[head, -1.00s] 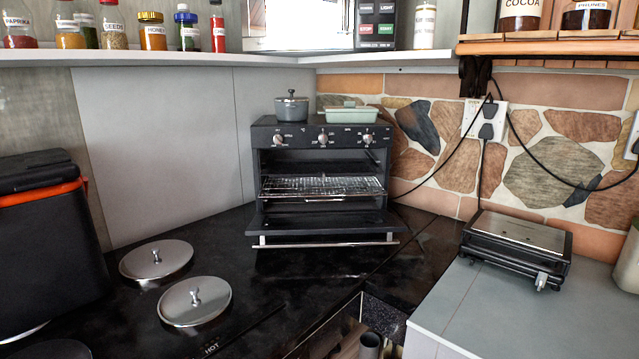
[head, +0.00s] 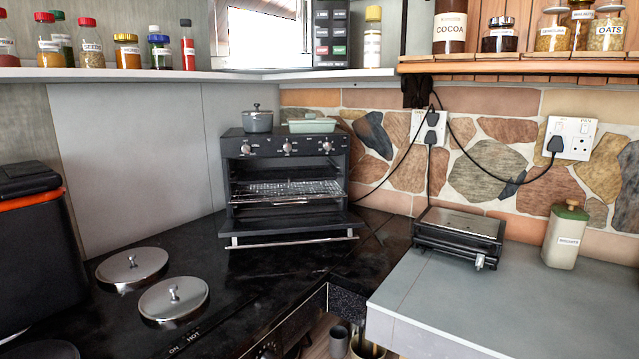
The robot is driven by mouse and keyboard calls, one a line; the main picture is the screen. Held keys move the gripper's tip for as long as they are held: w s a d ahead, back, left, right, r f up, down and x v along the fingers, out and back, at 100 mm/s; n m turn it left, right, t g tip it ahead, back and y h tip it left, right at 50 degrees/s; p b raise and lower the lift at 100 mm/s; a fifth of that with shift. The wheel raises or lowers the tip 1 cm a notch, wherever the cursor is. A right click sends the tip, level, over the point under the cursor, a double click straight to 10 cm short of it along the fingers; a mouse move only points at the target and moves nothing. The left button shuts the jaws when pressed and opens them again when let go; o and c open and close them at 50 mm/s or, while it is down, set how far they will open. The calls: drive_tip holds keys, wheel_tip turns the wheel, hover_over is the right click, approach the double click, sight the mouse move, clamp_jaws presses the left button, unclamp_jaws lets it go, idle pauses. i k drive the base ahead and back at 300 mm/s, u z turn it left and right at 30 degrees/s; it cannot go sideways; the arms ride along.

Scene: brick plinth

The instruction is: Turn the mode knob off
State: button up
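A black toaster oven (head: 232,190) stands in the back corner of the black counter, its door (head: 290,228) folded down and a wire rack (head: 288,190) inside. Three silver knobs sit in a row on its top front panel: a left knob (head: 246,148), a middle knob (head: 287,147) and a right knob (head: 327,146). The labels around them are too small to read, so I cannot tell which is the mode knob or how it is set. My gripper is not in view.
A grey pot (head: 257,121) and a green dish (head: 312,126) rest on the oven. Two round lidded hotplates (head: 174,300) lie front left. A black grill (head: 458,236) and a biscuits jar (head: 565,236) stand on the grey counter. A cable hangs right of the oven.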

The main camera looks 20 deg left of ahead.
sight(246, 149)
drive_tip(key=z, duration=0.4)
drive_tip(key=i, duration=0.6)
drive_tip(key=u, duration=1.65)
drive_tip(key=i, duration=0.5)
drive_tip(key=u, duration=0.1)
drive_tip(key=k, duration=1.25)
drive_tip(key=u, duration=0.65)
drive_tip(key=i, duration=0.6)
drive_tip(key=u, duration=0.35)
